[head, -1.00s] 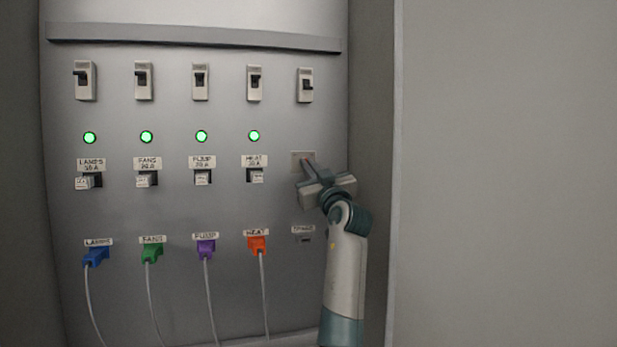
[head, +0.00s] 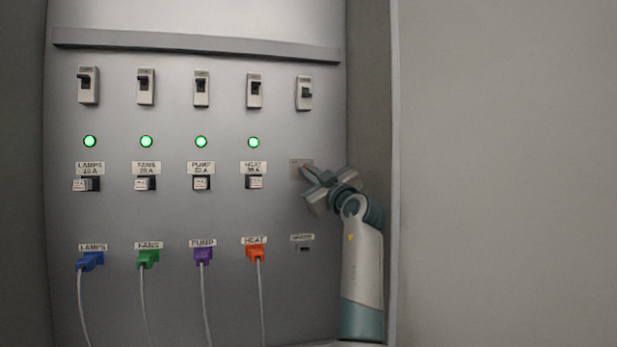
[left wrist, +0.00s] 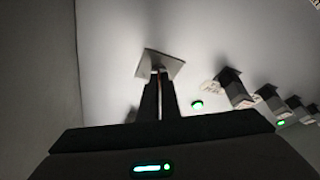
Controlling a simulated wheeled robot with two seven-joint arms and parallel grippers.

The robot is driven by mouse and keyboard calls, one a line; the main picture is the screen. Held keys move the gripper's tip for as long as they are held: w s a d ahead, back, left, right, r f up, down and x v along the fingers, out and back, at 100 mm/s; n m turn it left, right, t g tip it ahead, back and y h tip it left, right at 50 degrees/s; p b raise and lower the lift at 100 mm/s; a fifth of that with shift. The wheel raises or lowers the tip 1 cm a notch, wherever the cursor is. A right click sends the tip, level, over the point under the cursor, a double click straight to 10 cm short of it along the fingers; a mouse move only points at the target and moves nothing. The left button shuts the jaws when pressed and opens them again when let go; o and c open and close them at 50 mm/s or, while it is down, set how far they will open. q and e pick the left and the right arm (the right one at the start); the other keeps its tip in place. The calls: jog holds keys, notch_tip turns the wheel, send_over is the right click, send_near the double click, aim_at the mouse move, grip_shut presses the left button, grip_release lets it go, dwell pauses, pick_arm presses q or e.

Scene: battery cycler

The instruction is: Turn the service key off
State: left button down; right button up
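The service key's small pale plate (head: 295,170) is on the grey panel at the right, level with the row of labels. It also shows in the left wrist view (left wrist: 174,67), tilted in the picture. My left gripper (head: 307,172) reaches it from the lower right. In the left wrist view its two dark fingers (left wrist: 159,78) are close together at the plate, with a thin reddish strip between them that looks like the key. The rest of the key is hidden by the fingers, so its exact angle cannot be read. My right gripper is out of view.
Several breakers line the top, the rightmost one (head: 304,93) above the plate. Lit green lamps, including one above HEAT (head: 253,142), sit left of my gripper. Below are coloured plugs with hanging cords, the orange one (head: 255,254) nearest, and an empty socket (head: 303,247).

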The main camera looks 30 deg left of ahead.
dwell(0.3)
pick_arm(q)
jog(key=c, duration=2)
grip_release()
jog(key=shift+d, duration=0.1)
